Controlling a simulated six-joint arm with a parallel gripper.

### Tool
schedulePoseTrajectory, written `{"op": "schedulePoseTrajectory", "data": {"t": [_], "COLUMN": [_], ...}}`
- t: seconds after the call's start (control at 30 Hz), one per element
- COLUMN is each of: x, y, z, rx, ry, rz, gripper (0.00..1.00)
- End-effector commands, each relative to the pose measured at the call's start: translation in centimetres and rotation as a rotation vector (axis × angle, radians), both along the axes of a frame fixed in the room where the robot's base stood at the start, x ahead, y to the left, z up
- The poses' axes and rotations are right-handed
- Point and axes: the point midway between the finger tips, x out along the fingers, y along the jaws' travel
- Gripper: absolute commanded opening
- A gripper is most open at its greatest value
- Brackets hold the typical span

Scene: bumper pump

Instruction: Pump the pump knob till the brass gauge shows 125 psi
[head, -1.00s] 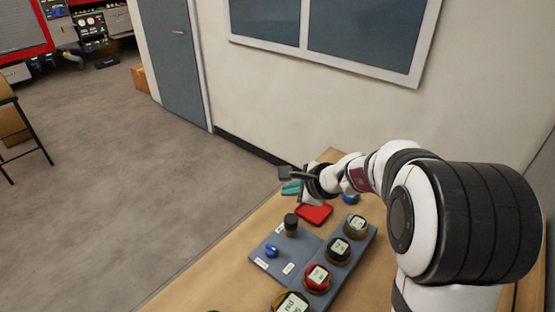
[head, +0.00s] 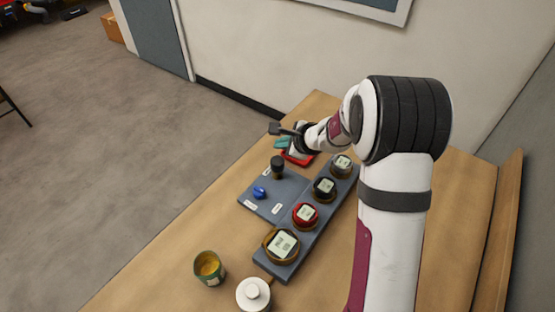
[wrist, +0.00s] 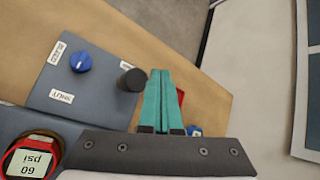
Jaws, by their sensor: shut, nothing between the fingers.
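The black pump knob (head: 277,163) stands upright on the grey panel (head: 285,188); it also shows in the wrist view (wrist: 131,80). My gripper (head: 282,143) has teal fingers pressed together and empty. In the wrist view the fingertips (wrist: 160,72) are just right of the knob, apparently not gripping it. A large brass-rimmed gauge (head: 282,244) is at the near end of the gauge row; its digits are too small to read. A blue bleed knob (head: 259,192) sits beside the pump knob, with a SHUT label (wrist: 61,97) near it.
A red-rimmed gauge (head: 305,214), a black one (head: 324,188) and a farther one (head: 342,165) share the row. The red gauge seems to read 60 psi in the wrist view. A red tray (head: 298,158) lies behind the panel. A tin (head: 208,268) and white container (head: 253,294) stand in front.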

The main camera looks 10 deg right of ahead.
Motion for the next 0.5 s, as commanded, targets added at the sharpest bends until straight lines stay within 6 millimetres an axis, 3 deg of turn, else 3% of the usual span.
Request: {"op": "schedulePoseTrajectory", "data": {"t": [0.2, 0.5], "x": [0.0, 0.0], "y": [0.0, 0.0], "z": [-2.5, -3.3], "rx": [0.001, 0.0], "ry": [0.001, -0.001], "rz": [0.0, -0.001], "gripper": [0.0, 0.0]}}
